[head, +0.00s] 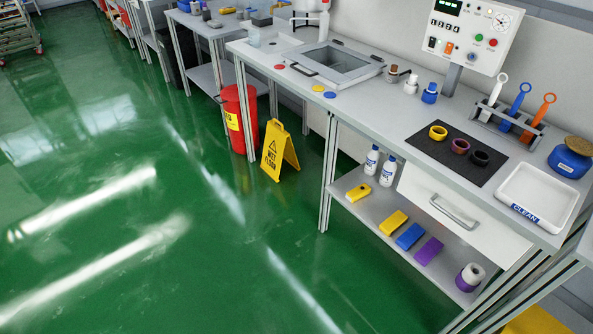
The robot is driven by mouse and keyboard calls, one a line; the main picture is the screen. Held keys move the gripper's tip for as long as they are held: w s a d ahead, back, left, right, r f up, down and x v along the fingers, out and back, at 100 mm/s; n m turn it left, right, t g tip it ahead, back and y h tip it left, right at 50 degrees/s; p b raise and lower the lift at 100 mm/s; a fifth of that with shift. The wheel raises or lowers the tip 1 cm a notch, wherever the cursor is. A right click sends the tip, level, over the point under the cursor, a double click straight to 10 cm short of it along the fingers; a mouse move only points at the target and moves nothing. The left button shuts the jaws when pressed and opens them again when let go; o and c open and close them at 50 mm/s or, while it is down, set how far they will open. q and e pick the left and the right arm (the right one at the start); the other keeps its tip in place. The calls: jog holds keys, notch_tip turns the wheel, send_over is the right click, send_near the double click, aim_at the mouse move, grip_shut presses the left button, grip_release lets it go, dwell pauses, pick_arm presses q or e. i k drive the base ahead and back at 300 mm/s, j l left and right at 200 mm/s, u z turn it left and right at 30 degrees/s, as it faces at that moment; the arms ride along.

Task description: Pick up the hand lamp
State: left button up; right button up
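No thing in the head view can be surely made out as the hand lamp. A small yellow object (358,193) with a dark spot on top lies at the left end of the lower shelf (376,216). It could be the hand lamp, but it is too small to tell. Neither of my grippers is in view.
A drawer (463,221) hangs above the shelf. A wet-floor sign (280,152) and red bin (240,118) stand left; green floor is clear.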

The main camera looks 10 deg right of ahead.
aim_at(357, 194)
jog(key=i+j, duration=0.15)
jog(key=i, duration=0.4)
jog(key=i+j+u, duration=0.1)
jog(key=i, duration=0.45)
jog(key=i+j, duration=0.2)
jog(key=i, duration=0.35)
jog(key=u, duration=0.05)
